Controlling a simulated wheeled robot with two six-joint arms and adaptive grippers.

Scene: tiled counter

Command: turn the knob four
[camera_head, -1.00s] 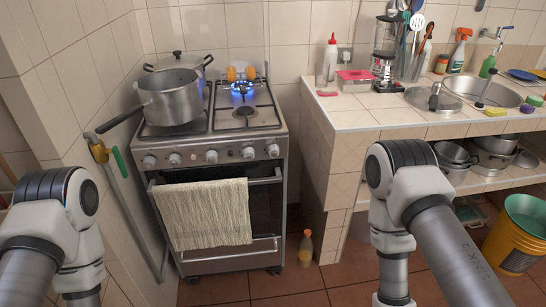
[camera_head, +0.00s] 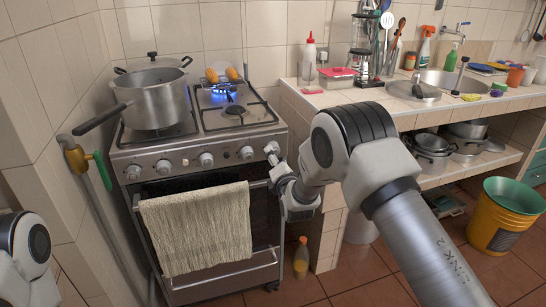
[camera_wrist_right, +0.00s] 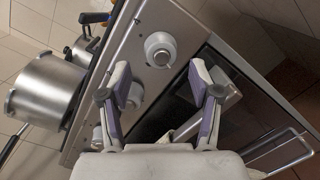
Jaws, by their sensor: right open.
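Several round knobs line the front panel of the stove (camera_head: 190,150). Counted from the left in the head view, knob four (camera_head: 247,153) is just left of the rightmost knob (camera_head: 271,147). My right gripper (camera_head: 276,168) is close to the right end of this panel. In the right wrist view my right gripper (camera_wrist_right: 160,78) is open and empty. One silver knob lies just beyond its fingertips, and another is partly behind the left finger. Which number each has in that view I cannot tell surely. My left gripper is out of view.
A large pot (camera_head: 157,100) stands on the left burners, its handle sticking out. A blue flame (camera_head: 222,88) burns at the back right burner. A towel (camera_head: 197,230) hangs on the oven handle. The tiled counter (camera_head: 315,98) lies to the right; a bottle (camera_head: 301,258) stands on the floor.

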